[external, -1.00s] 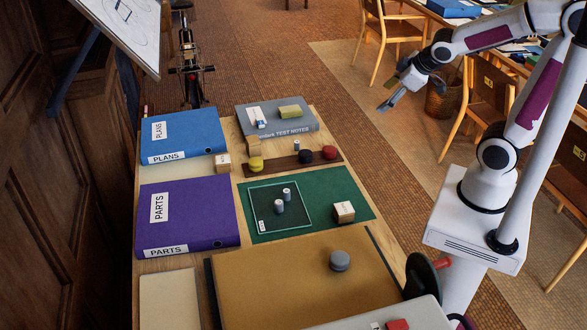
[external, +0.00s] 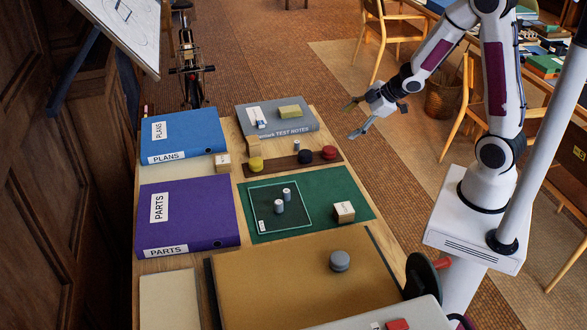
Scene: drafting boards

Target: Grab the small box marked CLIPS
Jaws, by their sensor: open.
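Two small pale boxes with dark print are in view, and the print is too small to read, so I cannot tell which one says CLIPS. One box (external: 344,212) sits on the right part of the green mat (external: 325,190). The other box (external: 222,162) stands between the blue and purple binders, at the table's left. A plainer wooden block (external: 253,145) stands in front of the grey book. My gripper (external: 351,120) is open and empty, in the air to the right of the grey book and well above and beyond the mat.
A dark strip holds yellow, black and red round pieces (external: 329,153). Two small cylinders (external: 279,206) stand in the mat's outlined square. A grey book (external: 275,122), blue binder (external: 183,137) and purple binder (external: 188,215) lie around. A grey knob (external: 340,261) sits on the tan board.

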